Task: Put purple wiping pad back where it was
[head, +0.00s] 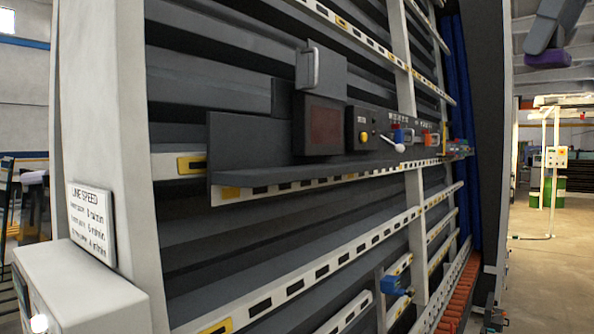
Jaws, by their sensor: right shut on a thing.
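My right gripper (546,48) is at the top right corner of the head view, up high and right of the washer. It is shut on the purple wiping pad (548,60), which shows as a dark purple block under the fingers. The pad is in the air, apart from any surface in the picture. Most of the right arm is cut off by the frame edge. My left gripper is not in view.
The tall washer (300,225) fills the middle, with slotted rails. A shelf (330,172) on it carries a control box with a dark screen (324,127) and small tools. A grey cabinet (85,285) with a line speed sign (91,222) stands at left. Open floor (550,285) lies at right.

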